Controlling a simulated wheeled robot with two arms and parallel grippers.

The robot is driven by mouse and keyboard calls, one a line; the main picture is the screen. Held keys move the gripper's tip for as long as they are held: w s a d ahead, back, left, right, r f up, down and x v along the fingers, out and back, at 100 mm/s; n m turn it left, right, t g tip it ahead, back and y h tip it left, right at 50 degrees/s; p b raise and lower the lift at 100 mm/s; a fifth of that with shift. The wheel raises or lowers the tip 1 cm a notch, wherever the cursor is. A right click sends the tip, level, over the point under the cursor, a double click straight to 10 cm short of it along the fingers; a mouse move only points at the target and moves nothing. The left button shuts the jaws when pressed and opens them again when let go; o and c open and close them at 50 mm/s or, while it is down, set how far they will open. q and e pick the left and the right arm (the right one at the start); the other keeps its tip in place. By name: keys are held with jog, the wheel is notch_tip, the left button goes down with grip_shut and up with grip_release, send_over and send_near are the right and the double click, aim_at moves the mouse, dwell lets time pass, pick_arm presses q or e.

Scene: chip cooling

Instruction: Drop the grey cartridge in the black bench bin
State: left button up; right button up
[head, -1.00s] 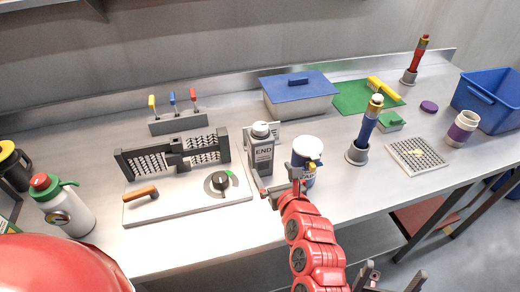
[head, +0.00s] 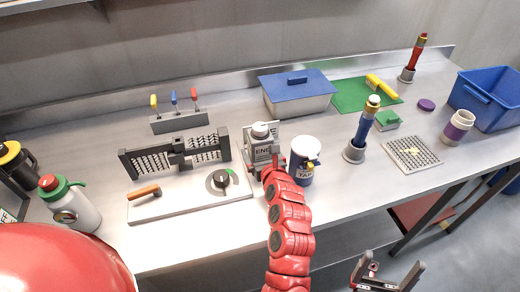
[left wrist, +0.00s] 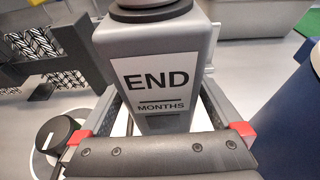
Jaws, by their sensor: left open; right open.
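The grey cartridge (head: 262,143), labelled END, stands upright on the bench beside the white board; it also fills the middle of the left wrist view (left wrist: 155,70). My left gripper (head: 264,170) is at the cartridge's near side. In the left wrist view its open fingers (left wrist: 160,128) lie to either side of the cartridge's lower part; whether they touch it I cannot tell. My right gripper (head: 388,274) is open and empty, low in front of the bench. I cannot make out a black bench bin in these frames.
A white-and-blue can (head: 304,160) stands close right of the cartridge. A white board with a black knob (head: 219,180) lies to the left. A blue-lidded box (head: 298,94) is behind. A blue bin (head: 487,99) stands at the far right.

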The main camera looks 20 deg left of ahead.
pick_arm(q)
jog(key=shift+c, duration=0.3)
jog(key=c, duration=1.2)
jog(key=shift+o, duration=0.2)
jog(key=shift+r, duration=0.2)
